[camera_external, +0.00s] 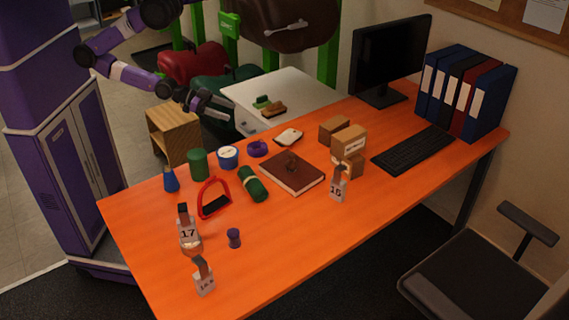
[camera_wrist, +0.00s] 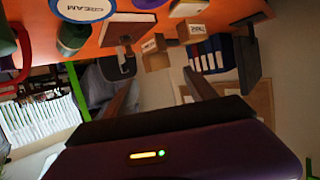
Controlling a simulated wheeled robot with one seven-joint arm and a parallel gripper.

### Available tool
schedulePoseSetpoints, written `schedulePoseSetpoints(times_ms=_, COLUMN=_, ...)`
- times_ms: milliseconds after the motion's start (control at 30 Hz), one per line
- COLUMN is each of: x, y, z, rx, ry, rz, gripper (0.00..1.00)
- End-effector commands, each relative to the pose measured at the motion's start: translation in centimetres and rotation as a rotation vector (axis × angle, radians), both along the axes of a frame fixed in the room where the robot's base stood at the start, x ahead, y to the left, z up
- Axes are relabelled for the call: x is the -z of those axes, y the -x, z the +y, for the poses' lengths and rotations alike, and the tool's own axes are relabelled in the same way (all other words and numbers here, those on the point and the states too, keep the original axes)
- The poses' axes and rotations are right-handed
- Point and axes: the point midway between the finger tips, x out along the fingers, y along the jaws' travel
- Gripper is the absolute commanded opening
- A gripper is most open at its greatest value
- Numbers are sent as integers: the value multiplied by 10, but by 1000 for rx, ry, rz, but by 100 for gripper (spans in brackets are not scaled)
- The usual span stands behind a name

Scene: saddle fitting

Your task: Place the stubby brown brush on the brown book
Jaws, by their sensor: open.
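The brown book (camera_external: 309,185) lies flat on the orange table, right of the green roll. A small dark brown shape (camera_external: 290,163) shows on its cover; I cannot tell whether it is an object or a cover mark. A brown brush-like block (camera_external: 273,110) lies on the white cabinet top, beside a green one (camera_external: 262,102). My gripper (camera_external: 229,108) is open and empty, at the cabinet's left edge in the outside view, apart from the brushes. In the wrist view my gripper (camera_wrist: 160,94) has its fingers apart; the book (camera_wrist: 125,28) shows beyond, and no brush is clear there.
The white cabinet (camera_external: 300,88) stands behind the orange table (camera_external: 290,235). Near the book are a phone-like white item (camera_external: 289,137), a purple ring (camera_external: 258,148), a cream tub (camera_external: 228,157), cardboard boxes (camera_external: 347,139) and a tagged bottle (camera_external: 338,184). The table's front right is clear.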

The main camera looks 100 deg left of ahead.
Motion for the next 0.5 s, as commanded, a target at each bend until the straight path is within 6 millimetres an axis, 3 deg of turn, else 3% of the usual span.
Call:
schedulePoseSetpoints(times_ms=33, x=-13, y=13, z=0, rx=-11, ry=4, rz=-8, gripper=65)
schedulePoseSetpoints(times_ms=200, x=-46, y=31, z=-5, rx=-24, ry=24, rz=-49, gripper=65)
schedulePoseSetpoints(times_ms=500, x=-55, y=35, z=-7, rx=-25, ry=31, rz=-62, gripper=65)
